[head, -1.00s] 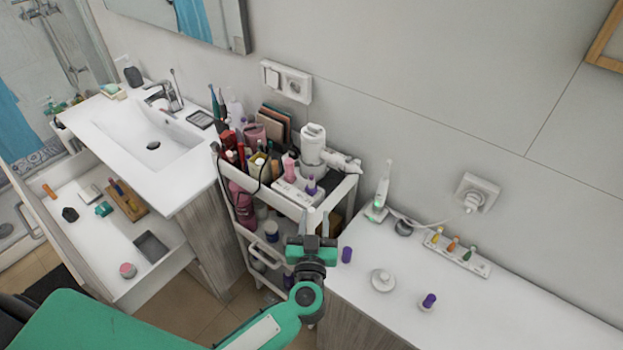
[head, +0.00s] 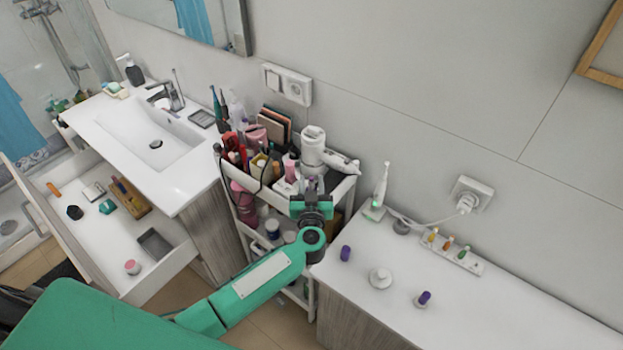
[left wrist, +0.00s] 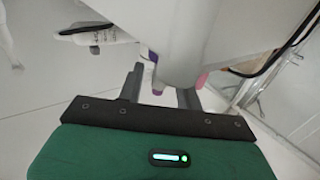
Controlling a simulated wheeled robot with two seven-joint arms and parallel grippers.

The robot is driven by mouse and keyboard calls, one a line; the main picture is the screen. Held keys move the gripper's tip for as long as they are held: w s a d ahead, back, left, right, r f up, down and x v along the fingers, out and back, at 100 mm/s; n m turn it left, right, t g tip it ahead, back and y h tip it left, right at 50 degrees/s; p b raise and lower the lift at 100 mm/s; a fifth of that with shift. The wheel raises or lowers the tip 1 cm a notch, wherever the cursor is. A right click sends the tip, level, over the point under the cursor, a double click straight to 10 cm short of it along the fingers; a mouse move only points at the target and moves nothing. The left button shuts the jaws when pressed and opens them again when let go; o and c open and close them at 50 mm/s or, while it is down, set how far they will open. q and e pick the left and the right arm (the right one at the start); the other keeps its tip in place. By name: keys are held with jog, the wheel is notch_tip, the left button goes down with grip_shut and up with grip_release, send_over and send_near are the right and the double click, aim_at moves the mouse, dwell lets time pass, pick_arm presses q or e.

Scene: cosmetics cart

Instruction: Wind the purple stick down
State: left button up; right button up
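That gripper is at the tray's front edge. In the left wrist view its two fingers are apart, one on each side of the stick's tip; I see no clear contact. Another purple stick (head: 424,297) stands in a white base on the right counter, and a purple cap (head: 345,253) stands nearby. My right gripper is not in view.
The cart's top tray (head: 338,191) is crowded with bottles, a white dryer-like device (head: 313,148) and a pink item (head: 291,170). The right counter (head: 480,312) holds a white round piece (head: 380,278) and a rack of coloured sticks (head: 452,254). An open drawer is at left.

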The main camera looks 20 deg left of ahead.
pick_arm(q)
jog(key=shift+w+a, duration=0.15)
jog(key=shift+w, duration=0.3)
grip_shut()
